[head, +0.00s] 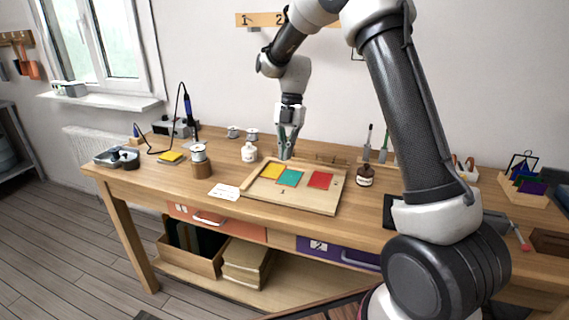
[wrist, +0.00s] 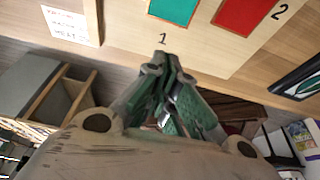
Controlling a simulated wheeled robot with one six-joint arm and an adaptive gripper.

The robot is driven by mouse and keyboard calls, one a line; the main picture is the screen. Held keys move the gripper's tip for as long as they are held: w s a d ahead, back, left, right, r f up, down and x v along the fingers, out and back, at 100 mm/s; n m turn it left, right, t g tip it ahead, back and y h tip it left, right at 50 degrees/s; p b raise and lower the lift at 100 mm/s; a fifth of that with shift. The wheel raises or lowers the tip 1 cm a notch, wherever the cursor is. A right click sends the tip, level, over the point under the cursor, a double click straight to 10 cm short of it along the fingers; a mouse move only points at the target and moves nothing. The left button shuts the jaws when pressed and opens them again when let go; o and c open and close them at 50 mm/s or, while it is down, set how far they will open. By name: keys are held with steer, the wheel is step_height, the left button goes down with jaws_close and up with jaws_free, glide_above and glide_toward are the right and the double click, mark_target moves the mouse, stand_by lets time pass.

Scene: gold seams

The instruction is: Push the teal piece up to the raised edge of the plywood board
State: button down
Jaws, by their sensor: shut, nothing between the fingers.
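The plywood board (head: 310,201) lies on the workbench, with raised strips along its back and left sides. The flat teal piece (head: 290,178) lies on it between a yellow piece (head: 272,171) and a red piece (head: 320,181). In the wrist view, the teal piece (wrist: 174,9) is cut by the top edge, with a "1" below it, and the red piece (wrist: 243,15) is to its right. My gripper (head: 286,155) is shut and empty, pointing down near the board's back side. Its fingertips (wrist: 168,63) look apart from the teal piece; their height is hard to tell.
A white card (head: 224,191) lies left of the board. The bench's front edge is just before the board.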

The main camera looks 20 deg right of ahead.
steer(key=shift+r, duration=0.15)
steer(key=s+d+r+m+t, duration=0.2)
steer(key=s+d+r+m, duration=0.2)
steer(key=s+r+m, duration=0.3)
steer(key=s+d+r+m+t, duration=0.2)
steer(key=s+d+r+m, duration=0.2)
steer(key=s+r+m, duration=0.25)
steer(key=s+d+m+t+h, duration=0.1)
steer(key=s+d+m, duration=0.2)
steer(key=s+m, duration=0.4)
steer(key=s+d+m+t+h, duration=0.1)
steer(key=s+d+m+t, duration=0.1)
steer(key=s+m, duration=0.6)
steer(key=shift+s+d+f, duration=0.15)
steer(key=shift+s+d, duration=0.35)
steer(key=shift+s, duration=0.6)
